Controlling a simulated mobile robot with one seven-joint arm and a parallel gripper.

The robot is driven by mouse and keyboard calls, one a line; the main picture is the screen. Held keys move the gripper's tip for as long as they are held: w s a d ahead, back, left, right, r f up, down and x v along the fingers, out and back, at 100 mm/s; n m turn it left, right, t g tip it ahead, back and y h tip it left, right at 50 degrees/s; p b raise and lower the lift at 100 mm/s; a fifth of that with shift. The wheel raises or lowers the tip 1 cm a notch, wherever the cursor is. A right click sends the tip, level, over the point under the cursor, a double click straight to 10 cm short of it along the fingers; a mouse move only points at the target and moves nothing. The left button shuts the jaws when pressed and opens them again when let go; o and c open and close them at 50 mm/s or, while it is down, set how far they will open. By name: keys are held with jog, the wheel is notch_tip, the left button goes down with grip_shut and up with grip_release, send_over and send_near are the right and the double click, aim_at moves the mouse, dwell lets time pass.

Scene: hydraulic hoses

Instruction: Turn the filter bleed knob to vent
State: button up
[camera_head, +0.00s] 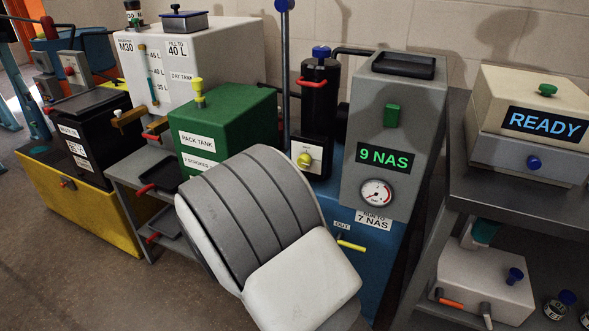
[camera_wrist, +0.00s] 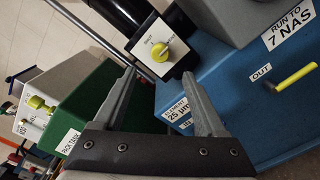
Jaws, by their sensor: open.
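The bleed knob (camera_head: 305,160) is yellow-green and sits on a white plate on the black filter housing (camera_head: 319,105). In the wrist view the knob (camera_wrist: 160,52) shows on its white plate (camera_wrist: 158,45), with lettering around it too small to read surely. My gripper (camera_wrist: 158,73) is open and empty. Its two fingers point toward the knob, which appears just beyond and between the fingertips, apart from them. In the head view my grey and white arm stands in front of the blue unit and hides the fingers.
A green pack tank (camera_head: 228,130) stands left of the filter. A blue unit (camera_head: 365,240) carries a yellow handle (camera_head: 351,245) by the OUT label. The grey panel (camera_head: 400,115) beside the filter reads 9 NAS. A metal bench (camera_head: 520,205) is at right.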

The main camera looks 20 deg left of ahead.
jog(key=s+p, duration=0.1)
jog(key=s, duration=0.6)
jog(key=shift+a, duration=0.25)
